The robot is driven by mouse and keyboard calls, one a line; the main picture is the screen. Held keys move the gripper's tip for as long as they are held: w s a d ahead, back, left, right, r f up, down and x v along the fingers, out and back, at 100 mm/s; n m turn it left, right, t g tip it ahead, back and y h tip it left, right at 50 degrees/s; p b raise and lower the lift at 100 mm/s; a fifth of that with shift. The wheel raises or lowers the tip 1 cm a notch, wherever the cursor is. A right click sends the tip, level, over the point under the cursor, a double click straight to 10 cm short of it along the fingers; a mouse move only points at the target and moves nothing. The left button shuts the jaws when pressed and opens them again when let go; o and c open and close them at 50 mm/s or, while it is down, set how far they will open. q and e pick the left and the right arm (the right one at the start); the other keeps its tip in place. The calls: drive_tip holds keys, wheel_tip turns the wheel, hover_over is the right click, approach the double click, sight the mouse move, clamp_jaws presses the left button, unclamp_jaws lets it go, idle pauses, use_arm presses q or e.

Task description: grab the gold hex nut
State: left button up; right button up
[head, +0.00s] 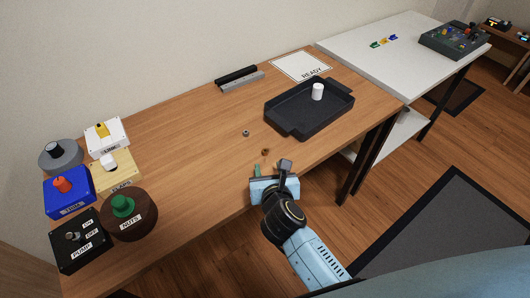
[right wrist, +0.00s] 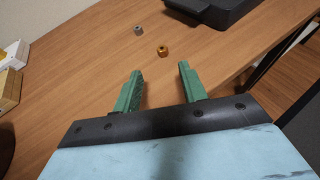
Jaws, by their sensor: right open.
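The gold hex nut (head: 265,152) lies on the wooden table near its front edge. It also shows in the right wrist view (right wrist: 162,51), beyond the fingertips and roughly between their lines. My right gripper (head: 285,165) is just in front of the nut in the head view. In the right wrist view its two green fingers (right wrist: 160,70) are apart with nothing between them. A grey nut (head: 246,133) lies a little farther back and left, also in the right wrist view (right wrist: 139,30). My left gripper is not in view.
A black tray (head: 283,122) with a white cylinder (head: 318,91) stands right of the nuts. Several labelled control boxes and knobs, such as the green NUTS knob (head: 123,206), stand at the left. A white READY sheet (head: 300,66) lies at the back. Wood around the nuts is clear.

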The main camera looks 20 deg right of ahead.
sight(265, 151)
drive_tip(key=x, duration=0.4)
drive_tip(key=shift+w+b, duration=0.1)
drive_tip(key=shift+b, duration=0.2)
drive_tip(key=b+x, duration=0.1)
drive_tip(key=x, duration=0.4)
drive_tip(key=shift+d, duration=0.2)
clamp_jaws()
